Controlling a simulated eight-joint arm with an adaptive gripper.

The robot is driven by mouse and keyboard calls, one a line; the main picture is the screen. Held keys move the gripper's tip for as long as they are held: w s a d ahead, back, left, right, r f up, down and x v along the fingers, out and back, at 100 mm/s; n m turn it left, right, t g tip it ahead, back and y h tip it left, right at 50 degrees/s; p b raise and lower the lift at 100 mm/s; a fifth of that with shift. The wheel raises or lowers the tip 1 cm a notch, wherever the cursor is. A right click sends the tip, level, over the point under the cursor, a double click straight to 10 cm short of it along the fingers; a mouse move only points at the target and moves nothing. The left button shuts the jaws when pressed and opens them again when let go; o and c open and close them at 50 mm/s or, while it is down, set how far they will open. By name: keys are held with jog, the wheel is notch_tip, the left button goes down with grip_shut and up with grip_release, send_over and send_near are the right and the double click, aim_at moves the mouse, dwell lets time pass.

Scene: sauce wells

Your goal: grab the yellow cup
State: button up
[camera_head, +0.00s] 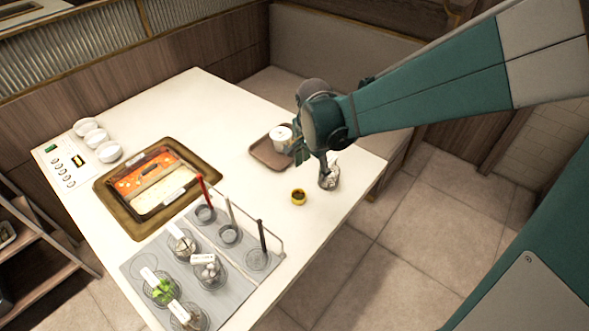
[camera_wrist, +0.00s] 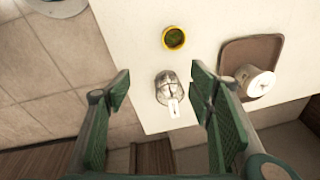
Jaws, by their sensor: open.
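The small yellow cup (camera_head: 298,197) stands upright on the white table, with dark green contents. In the wrist view the yellow cup (camera_wrist: 174,39) is near the top centre, beyond my fingertips. My gripper (camera_head: 312,162) is above the table near its right edge, behind the cup in the head view. In the wrist view my gripper (camera_wrist: 161,84) has its fingers wide apart, with nothing held. A clear jar (camera_wrist: 166,90) with a white label shows between the fingertips, below them; its gap to the fingers cannot be told.
The jar (camera_head: 329,180) stands close to the yellow cup. A brown tray (camera_head: 265,157) with a white tub (camera_head: 280,134) is behind. A rack with several jars (camera_head: 229,233) stands in front left. A hotpot (camera_head: 152,181) is farther left. Bare table (camera_head: 245,175) lies left of the cup.

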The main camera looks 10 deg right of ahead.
aim_at(300, 199)
jog(key=w+a+f+m+g, duration=0.1)
jog(key=w+a+f+m, duration=0.1)
jog(key=f, duration=0.4)
jog(key=w+a+f+m, duration=0.2)
jog(key=f, duration=0.4)
jog(key=shift+a+g+h, duration=0.3)
jog(key=shift+g+h, duration=0.1)
jog(key=shift+b, duration=0.3)
jog(key=shift+w+d+f, duration=0.1)
jog(key=shift+d+f, duration=0.05)
jog(key=shift+f, duration=1.1)
jog(key=shift+w+d+f+b, duration=0.15)
jog(key=shift+f+b, duration=0.3)
jog(key=shift+f, duration=0.85)
jog(key=shift+d+f+b, duration=0.2)
jog(key=shift+f+b, duration=0.2)
jog(key=shift+f, duration=0.9)
jog(key=shift+c, duration=0.2)
jog(key=c, duration=0.9)
